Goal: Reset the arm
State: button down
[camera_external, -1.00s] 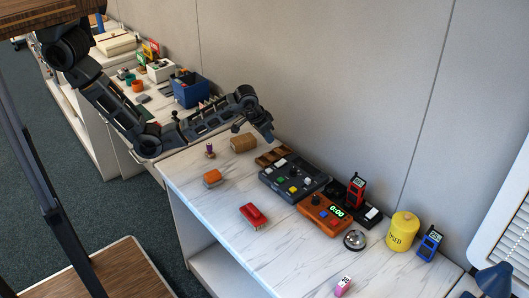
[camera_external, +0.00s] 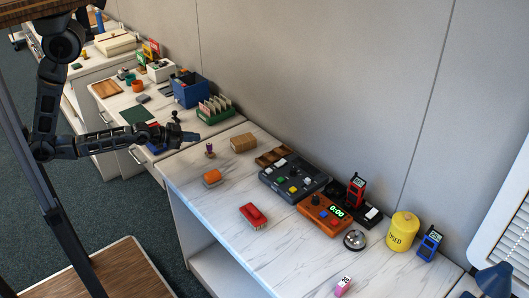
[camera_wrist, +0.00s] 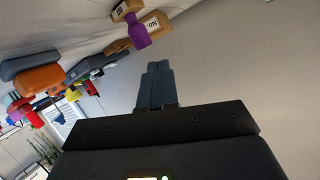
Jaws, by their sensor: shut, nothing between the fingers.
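My gripper (camera_external: 190,137) is shut and empty, held above the near left end of the marble counter (camera_external: 245,262). In the wrist view its closed fingers (camera_wrist: 158,84) show at the centre with nothing between them. My arm is folded back on the left, with the forearm about level. A small purple-topped piece (camera_external: 209,149) stands on the counter just right of the gripper, apart from it. It also shows in the wrist view (camera_wrist: 138,33).
A blue bin (camera_external: 190,91) and green file tray (camera_external: 215,112) stand behind.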

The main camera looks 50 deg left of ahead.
jog(key=s+a+r+n+y+b, duration=0.1)
jog(key=s+a+r+n, duration=0.1)
jog(key=s, duration=0.5)
jog(key=s+a+r+n+t+y+b, duration=0.1)
jog(key=s+a+r+n, duration=0.1)
jog(key=s+r, duration=0.3)
jog(key=s+a+r+n+y, duration=0.2)
jog(key=s+a+r, duration=0.1)
jog(key=s, duration=0.8)
jog(key=shift+s+a+r+n+b, duration=0.25)
jog(key=shift+a+r+n+b, duration=0.15)
jog(key=shift+a, duration=0.1)
dwell(1.1)
